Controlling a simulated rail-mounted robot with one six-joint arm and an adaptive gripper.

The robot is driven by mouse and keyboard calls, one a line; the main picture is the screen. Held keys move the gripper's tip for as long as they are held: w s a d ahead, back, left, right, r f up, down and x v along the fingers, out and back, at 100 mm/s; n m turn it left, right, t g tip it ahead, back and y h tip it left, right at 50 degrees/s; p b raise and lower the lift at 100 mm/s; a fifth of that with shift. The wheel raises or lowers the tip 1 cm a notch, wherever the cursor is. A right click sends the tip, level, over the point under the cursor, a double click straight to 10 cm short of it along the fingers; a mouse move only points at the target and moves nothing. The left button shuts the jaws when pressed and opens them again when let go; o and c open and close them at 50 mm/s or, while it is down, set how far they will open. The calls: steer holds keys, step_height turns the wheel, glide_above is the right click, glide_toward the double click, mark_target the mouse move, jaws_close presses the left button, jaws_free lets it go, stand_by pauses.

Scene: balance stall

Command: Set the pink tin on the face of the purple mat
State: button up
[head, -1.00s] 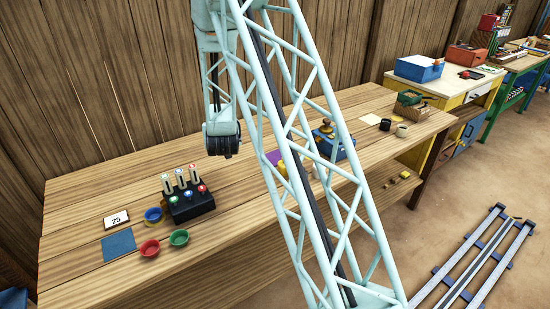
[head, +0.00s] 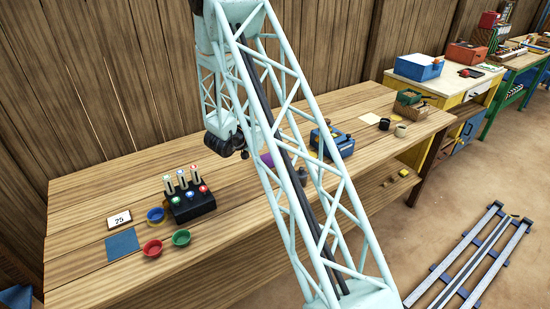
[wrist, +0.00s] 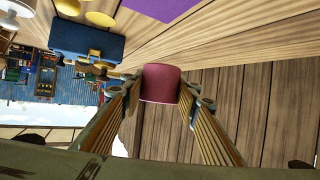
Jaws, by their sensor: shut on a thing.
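The pink tin (wrist: 160,84) is between the two fingertips of my gripper (wrist: 160,92) in the wrist view, and the gripper is shut on it. The purple mat (wrist: 160,8) shows at the top edge of the wrist view, apart from the tin and cut off by the frame. In the head view a small part of the purple mat (head: 266,158) shows on the bench, partly hidden behind my arm. The end of my arm is left of the mat there, above the bench; the tin cannot be made out in that view.
A blue balance (head: 343,144) stands right of the mat, partly behind my arm; its blue body (wrist: 88,40) also shows in the wrist view. A black block (head: 192,205) with weights, coloured bowls (head: 153,248) and a blue mat (head: 122,243) are at the left. The bench (head: 95,190) is bare at the back left.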

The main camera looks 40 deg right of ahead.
steer(key=shift+s+d+f+m+g, duration=0.2)
steer(key=shift+s, duration=0.2)
steer(key=shift+s+d+f+m+g, duration=0.15)
steer(key=shift+s+d+m+g, duration=0.05)
steer(key=shift+s, duration=0.15)
steer(key=shift+f+b, duration=0.6)
steer(key=shift+f, duration=2.5)
steer(key=shift+f, duration=0.1)
steer(key=shift+f+b, duration=0.45)
steer(key=shift+f, duration=1.35)
steer(key=shift+f, duration=0.1)
steer(key=o, duration=0.9)
